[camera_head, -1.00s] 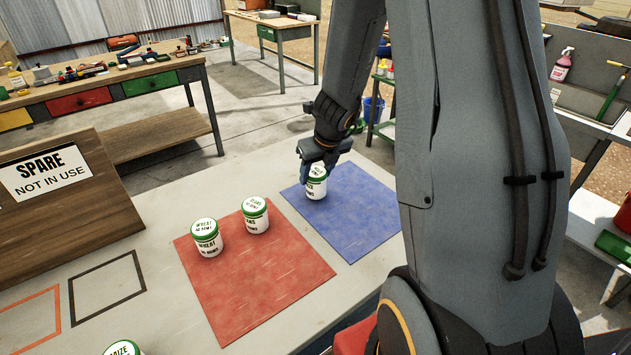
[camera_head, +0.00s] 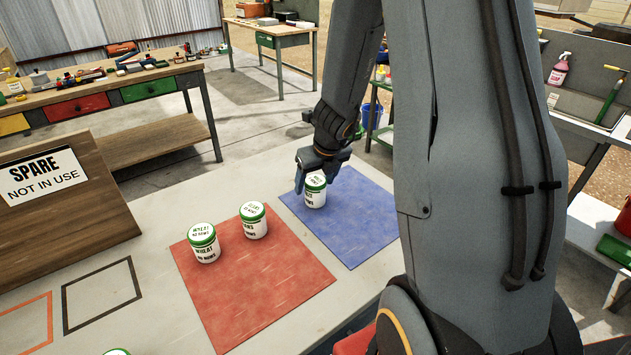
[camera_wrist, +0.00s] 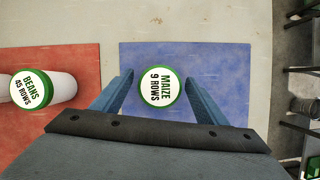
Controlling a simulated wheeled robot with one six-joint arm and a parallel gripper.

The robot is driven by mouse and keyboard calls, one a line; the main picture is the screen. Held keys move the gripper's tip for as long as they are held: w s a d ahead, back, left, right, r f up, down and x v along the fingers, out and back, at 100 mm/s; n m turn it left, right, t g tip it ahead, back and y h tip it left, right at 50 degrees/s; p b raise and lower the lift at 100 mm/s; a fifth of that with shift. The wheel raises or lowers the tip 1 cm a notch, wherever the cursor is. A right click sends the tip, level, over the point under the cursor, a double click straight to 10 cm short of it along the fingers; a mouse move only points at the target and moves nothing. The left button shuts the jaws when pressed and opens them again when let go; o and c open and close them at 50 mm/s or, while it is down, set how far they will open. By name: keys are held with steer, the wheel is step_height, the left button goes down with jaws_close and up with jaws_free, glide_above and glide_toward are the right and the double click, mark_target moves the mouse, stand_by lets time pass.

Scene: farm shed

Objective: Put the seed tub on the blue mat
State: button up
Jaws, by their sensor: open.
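A white seed tub with a green-rimmed lid (camera_head: 315,192) stands upright on the blue mat (camera_head: 362,220). In the wrist view its lid (camera_wrist: 160,88) reads "MAIZE 9 ROWS", and the blue mat (camera_wrist: 225,70) lies under it. My gripper (camera_head: 322,178) is open just above and around this tub. In the wrist view my gripper's fingers (camera_wrist: 160,92) stand apart on either side of the tub, with a gap at each side. On the red mat (camera_head: 262,290) stand a wheat tub (camera_head: 204,246) and a beans tub (camera_head: 254,222); the beans tub also shows in the wrist view (camera_wrist: 38,88).
Another green-lidded tub (camera_head: 117,352) is cut off at the bottom edge. A wooden board with a "SPARE NOT IN USE" sign (camera_head: 42,176) stands at the left. Empty black (camera_head: 102,295) and orange outlines mark the table. My arm hides the table's right part.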

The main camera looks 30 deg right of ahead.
steer(key=shift+r, duration=0.15)
steer(key=p+v, duration=0.7)
steer(key=v, duration=0.5)
steer(key=s+a+r+n+g, duration=0.1)
steer(key=s+a+n, duration=0.4)
steer(key=n, duration=1.2)
steer(key=s+a+r+n+g, duration=0.1)
steer(key=s+a+r+n, duration=0.2)
steer(key=n, duration=1.5)
steer(key=s+a, duration=0.3)
steer(key=s, duration=0.3)
steer(key=shift+s+a+n, duration=0.25)
steer(key=shift+n, duration=0.05)
steer(key=shift+r, duration=0.1)
